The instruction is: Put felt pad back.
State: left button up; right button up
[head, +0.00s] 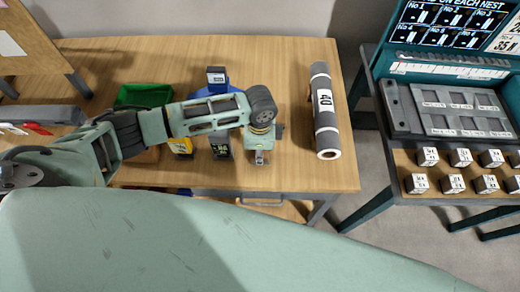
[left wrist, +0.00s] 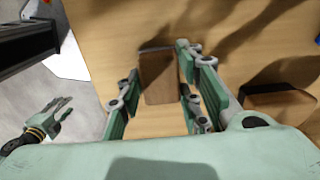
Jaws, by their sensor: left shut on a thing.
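My left gripper (head: 261,158) points down over the front right part of the wooden table. The left wrist view shows its fingers (left wrist: 160,95) on both sides of a small brown block with a grey far edge, which looks like the felt pad (left wrist: 157,80). In the head view the block is mostly hidden by the gripper. What seems to be my right gripper (left wrist: 48,118) shows at the left of the left wrist view, over the grey floor; its finger state is unclear.
A grey roll labelled 40 (head: 325,110) lies right of my left gripper. A green bin (head: 143,95), a blue round item (head: 213,90) and small labelled boxes (head: 221,147) are beside or behind my arm. A rack with labelled cubes (head: 460,157) stands right, across a floor gap.

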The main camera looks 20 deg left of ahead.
pick_arm(q)
jog(key=o, duration=1.1)
jog(key=shift+c, duration=0.2)
jog(key=shift+r, duration=0.1)
notch_tip(320, 180, up, 12)
jog(key=b, duration=0.1)
jog(key=shift+b, duration=0.3)
